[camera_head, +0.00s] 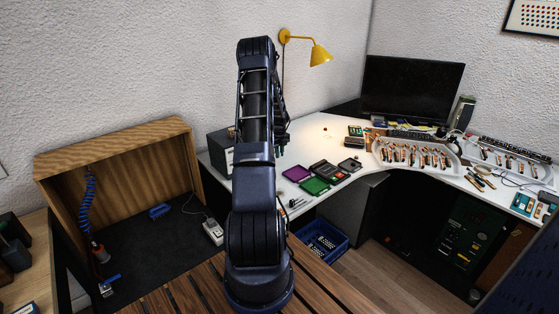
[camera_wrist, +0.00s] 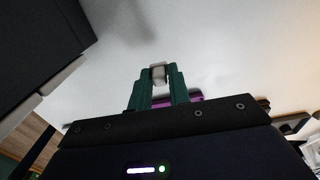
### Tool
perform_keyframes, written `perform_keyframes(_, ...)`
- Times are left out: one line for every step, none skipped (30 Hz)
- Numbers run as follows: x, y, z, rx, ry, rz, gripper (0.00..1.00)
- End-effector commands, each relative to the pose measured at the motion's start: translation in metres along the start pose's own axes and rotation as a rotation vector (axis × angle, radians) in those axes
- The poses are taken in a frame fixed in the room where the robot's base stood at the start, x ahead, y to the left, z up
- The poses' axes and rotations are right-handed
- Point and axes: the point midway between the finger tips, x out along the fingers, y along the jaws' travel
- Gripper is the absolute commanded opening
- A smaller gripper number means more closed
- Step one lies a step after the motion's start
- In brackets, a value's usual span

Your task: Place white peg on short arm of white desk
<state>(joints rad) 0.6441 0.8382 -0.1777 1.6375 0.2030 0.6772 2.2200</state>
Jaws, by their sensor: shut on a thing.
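The white peg (camera_wrist: 158,74) is between the green fingertips of my gripper (camera_wrist: 158,78) in the wrist view. The gripper is shut on it. The white desk (camera_head: 320,133) is L-shaped in the head view; its surface (camera_wrist: 200,40) also fills the background of the wrist view. The gripper is over the left part of the desk. I cannot tell whether the peg touches the surface. In the head view my arm hides the peg and most of the gripper.
A dark box (camera_wrist: 38,45) is close on the left in the wrist view. A purple tray (camera_head: 297,173) and a green tray (camera_head: 315,186) lie near the desk's front edge. A yellow lamp (camera_head: 319,54) hangs above. The desk's back middle is mostly clear.

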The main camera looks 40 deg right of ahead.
Motion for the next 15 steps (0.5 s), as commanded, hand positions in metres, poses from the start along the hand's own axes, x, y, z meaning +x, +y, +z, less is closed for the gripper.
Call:
perform_keyframes(0.005,0.0,-0.001,0.0,0.002,0.002,0.0)
perform_keyframes(0.009,0.001,-0.001,0.0,0.002,0.002,0.0)
perform_keyframes(0.014,0.001,-0.001,0.0,0.002,0.003,0.0)
perform_keyframes(0.018,0.001,-0.001,0.0,0.002,0.002,0.0)
perform_keyframes(0.022,0.0,-0.001,0.0,0.002,0.002,0.0)
perform_keyframes(0.028,0.0,-0.001,0.001,0.002,0.002,0.0)
perform_keyframes(0.032,0.0,-0.001,0.002,0.002,0.002,0.0)
perform_keyframes(0.036,0.0,-0.001,0.002,0.002,0.002,0.0)
perform_keyframes(0.038,0.001,-0.001,0.001,0.001,0.002,0.0)
perform_keyframes(0.04,0.001,0.0,0.001,0.0,0.001,0.0)
perform_keyframes(0.04,0.001,0.0,0.001,0.0,0.001,0.0)
perform_keyframes(0.04,0.001,0.0,0.0,-0.001,0.0,0.0)
perform_keyframes(0.04,0.001,0.0,0.0,-0.001,0.0,0.0)
perform_keyframes(0.04,0.001,0.0,0.0,0.0,0.0,0.0)
perform_keyframes(0.04,0.001,0.0,0.0,0.0,0.0,0.0)
